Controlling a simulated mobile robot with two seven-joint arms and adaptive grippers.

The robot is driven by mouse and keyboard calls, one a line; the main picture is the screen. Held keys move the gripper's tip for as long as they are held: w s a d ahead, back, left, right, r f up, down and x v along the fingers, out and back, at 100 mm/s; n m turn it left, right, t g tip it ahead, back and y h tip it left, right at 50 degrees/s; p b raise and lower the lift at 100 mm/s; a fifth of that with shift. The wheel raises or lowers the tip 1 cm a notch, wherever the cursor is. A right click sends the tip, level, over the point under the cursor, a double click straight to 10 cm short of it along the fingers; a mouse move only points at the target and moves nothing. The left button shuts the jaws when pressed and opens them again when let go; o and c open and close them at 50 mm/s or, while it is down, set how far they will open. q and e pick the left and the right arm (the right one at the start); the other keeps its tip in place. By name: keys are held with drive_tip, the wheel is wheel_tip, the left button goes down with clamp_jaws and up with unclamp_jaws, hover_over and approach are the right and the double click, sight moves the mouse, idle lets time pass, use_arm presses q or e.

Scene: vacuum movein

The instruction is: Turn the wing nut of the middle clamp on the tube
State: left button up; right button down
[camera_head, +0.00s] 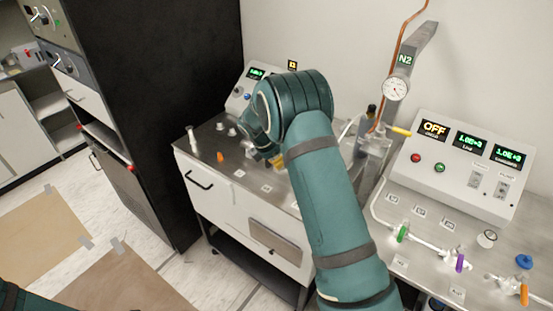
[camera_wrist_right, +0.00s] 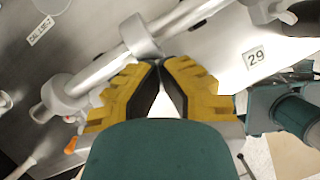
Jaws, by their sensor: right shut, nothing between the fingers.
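In the right wrist view a silver tube (camera_wrist_right: 98,74) runs diagonally, with a grey clamp (camera_wrist_right: 141,37) around it just ahead of my fingertips. Other clamps sit at the lower left (camera_wrist_right: 62,98) and the upper right (camera_wrist_right: 262,10). My right gripper (camera_wrist_right: 160,63) is shut and empty, its yellow fingertips meeting right by the nearer clamp; I cannot tell whether they touch it. I cannot make out a wing nut on this clamp. In the head view my arm mostly hides the right gripper (camera_head: 277,161) over the steel-topped cart. My left gripper is out of view.
The steel-topped cart (camera_head: 243,220) stands against the wall, an orange knob (camera_head: 220,157) on its top. A control box (camera_head: 465,165) and coloured valves stand on the right bench. A black cabinet (camera_head: 185,90) rises at left. The floor in front has free room.

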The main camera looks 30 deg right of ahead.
drive_tip(key=c, duration=1.1)
unclamp_jaws()
drive_tip(key=shift+f, duration=0.1)
drive_tip(key=shift+o, duration=0.2)
drive_tip(key=v, duration=1.2)
